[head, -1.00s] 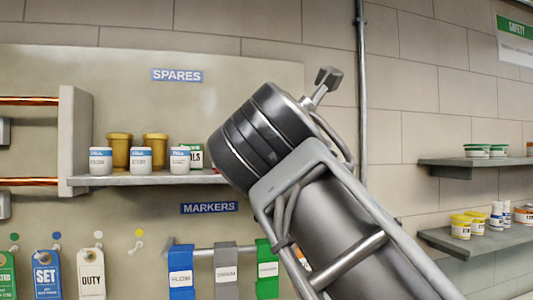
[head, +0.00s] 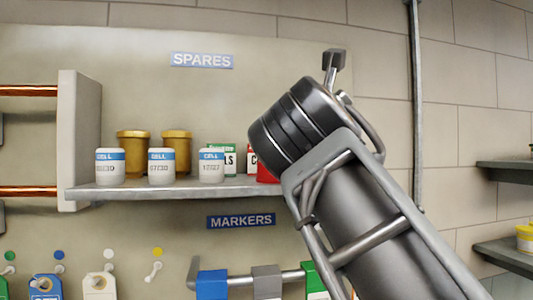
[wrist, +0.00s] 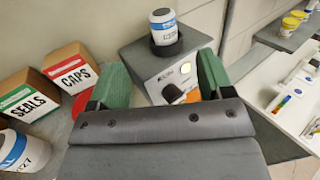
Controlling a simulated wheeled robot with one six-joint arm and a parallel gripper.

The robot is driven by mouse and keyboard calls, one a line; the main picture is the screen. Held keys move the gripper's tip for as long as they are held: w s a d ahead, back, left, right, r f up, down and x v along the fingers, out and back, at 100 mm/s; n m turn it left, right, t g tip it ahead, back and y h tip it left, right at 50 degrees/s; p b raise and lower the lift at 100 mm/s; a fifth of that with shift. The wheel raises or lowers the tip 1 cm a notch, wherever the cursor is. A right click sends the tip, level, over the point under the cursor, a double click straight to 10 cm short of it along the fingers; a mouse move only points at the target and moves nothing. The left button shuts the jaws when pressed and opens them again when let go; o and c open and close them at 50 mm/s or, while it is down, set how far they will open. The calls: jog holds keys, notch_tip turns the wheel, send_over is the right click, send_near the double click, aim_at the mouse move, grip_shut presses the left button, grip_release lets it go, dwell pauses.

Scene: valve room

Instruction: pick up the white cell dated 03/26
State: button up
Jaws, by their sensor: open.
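Three white cells with blue bands stand in a row on the spares shelf in the head view: left (head: 110,167), middle (head: 161,167) and right (head: 211,166). The right one seems to read 12/27; the middle seems to read 07/30; the left date is not clear. The wrist view shows a white cell (wrist: 27,151) marked "27" at lower left. Another white cell (wrist: 163,27) stands upright in a dark holder on a grey box, its date too small to read. My gripper (wrist: 158,72) is open and empty, its green fingers short of that box. No 03/26 is legible.
The grey shelf (head: 150,190) also holds two yellow pots (head: 133,142) behind the cells. SEALS (wrist: 30,103) and CAPS (wrist: 72,72) boxes stand left of my fingers. The grey box (wrist: 150,70) carries a dark knob (wrist: 172,94). Markers hang below the shelf.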

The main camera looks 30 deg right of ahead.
jog(key=p+x, duration=0.1)
jog(key=x, duration=0.5)
jog(key=shift+a+p, duration=0.1)
jog(key=shift+p, duration=0.2)
jog(key=shift+p+x, duration=1.1)
jog(key=shift+x, duration=1.8)
jog(key=shift+f, duration=0.1)
jog(key=shift+s, duration=0.1)
jog(key=c, duration=1)
